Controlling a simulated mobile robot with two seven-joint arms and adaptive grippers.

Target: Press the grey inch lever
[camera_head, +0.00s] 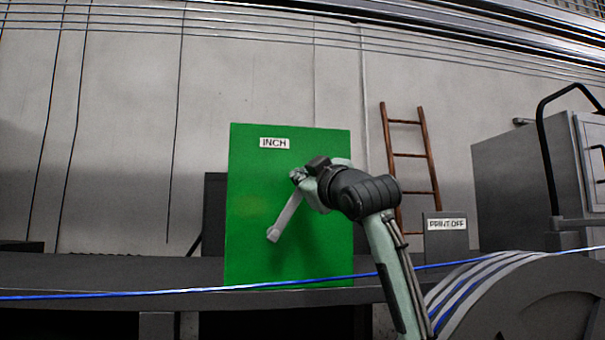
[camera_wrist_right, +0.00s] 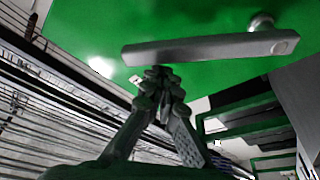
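The grey inch lever (camera_head: 286,217) is mounted on a green panel (camera_head: 250,250) under a white label reading INCH (camera_head: 275,143). In the head view it slants down and to the left. My right gripper (camera_head: 299,175) is in front of the panel at the lever's upper end. In the right wrist view the lever (camera_wrist_right: 205,48) lies across the green panel (camera_wrist_right: 110,25). My right gripper's fingers (camera_wrist_right: 163,75) meet at their tips just beside the lever, with nothing between them. I cannot tell whether they touch it. My left gripper is not in view.
A PRINT OFF box (camera_head: 446,238) and a brown ladder (camera_head: 411,155) stand right of the panel. A grey cabinet (camera_head: 515,180) is farther right.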

